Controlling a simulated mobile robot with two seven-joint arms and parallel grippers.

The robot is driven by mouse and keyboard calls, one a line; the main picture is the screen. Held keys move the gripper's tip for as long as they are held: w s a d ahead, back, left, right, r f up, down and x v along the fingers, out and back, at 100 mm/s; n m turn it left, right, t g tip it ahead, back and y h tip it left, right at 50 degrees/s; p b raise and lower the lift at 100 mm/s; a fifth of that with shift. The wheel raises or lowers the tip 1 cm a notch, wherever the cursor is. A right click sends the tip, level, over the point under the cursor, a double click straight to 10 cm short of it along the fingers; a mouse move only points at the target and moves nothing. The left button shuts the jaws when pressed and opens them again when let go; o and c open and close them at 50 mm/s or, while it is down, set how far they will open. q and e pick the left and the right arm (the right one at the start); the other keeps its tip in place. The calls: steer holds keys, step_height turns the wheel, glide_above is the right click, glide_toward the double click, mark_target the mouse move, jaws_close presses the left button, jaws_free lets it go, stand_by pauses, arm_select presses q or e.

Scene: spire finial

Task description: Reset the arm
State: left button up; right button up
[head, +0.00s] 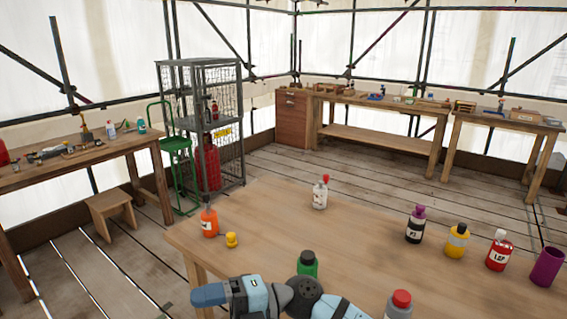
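Part of one of my arms (262,296), with blue, white and dark grey links, shows at the bottom edge, low in front of the wooden table. I cannot tell which arm it is. No gripper fingers show, so both grippers are out of view. A green bottle with a black cap (307,264) stands right behind the arm, its lower part hidden. A bottle with a red cap (400,304) stands to the right of the arm, cut off by the bottom edge.
On the table (290,215) stand an orange bottle (209,222), a small yellow item (231,240), a white red-capped bottle (320,194), a purple-capped bottle (415,228), a yellow bottle (456,242), a red bottle (499,253) and a purple cup (546,267). Its middle is clear.

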steer(key=w+d+f+m+t+h, duration=0.25)
steer(key=d+f+m+t, duration=0.45)
steer(key=m+t, duration=0.6)
steer(key=w+d+f+m+t+h, duration=0.1)
steer(key=d+f+m+t+h, duration=0.35)
steer(key=d+m+t, duration=0.85)
arm_select(q)
steer(key=s+a+f+n+g+y, duration=0.15)
steer(key=s+a+f+n, duration=0.35)
steer(key=n, duration=0.6)
steer(key=s+a+f+n+g, duration=0.2)
steer(key=s+a+f+n, duration=0.3)
steer(key=n, duration=0.7)
arm_select(e)
steer(key=s+d+f+m+g+h, duration=0.4)
steer(key=s+d+f+m, duration=0.1)
steer(key=s+f, duration=0.35)
steer(key=s+d+f+m+g+h, duration=0.45)
steer(key=s+d+f, duration=0.2)
steer(key=f, duration=0.35)
arm_select(q)
step_height(320, 180, up, 16)
steer(key=s+a+p, duration=0.1)
steer(key=p, duration=1.8)
steer(key=shift+s+y, duration=0.35)
steer(key=shift+s, duration=0.05)
arm_select(e)
step_height(320, 180, up, 14)
steer(key=shift+s+r+y, duration=0.15)
steer(key=shift+s+y, duration=0.2)
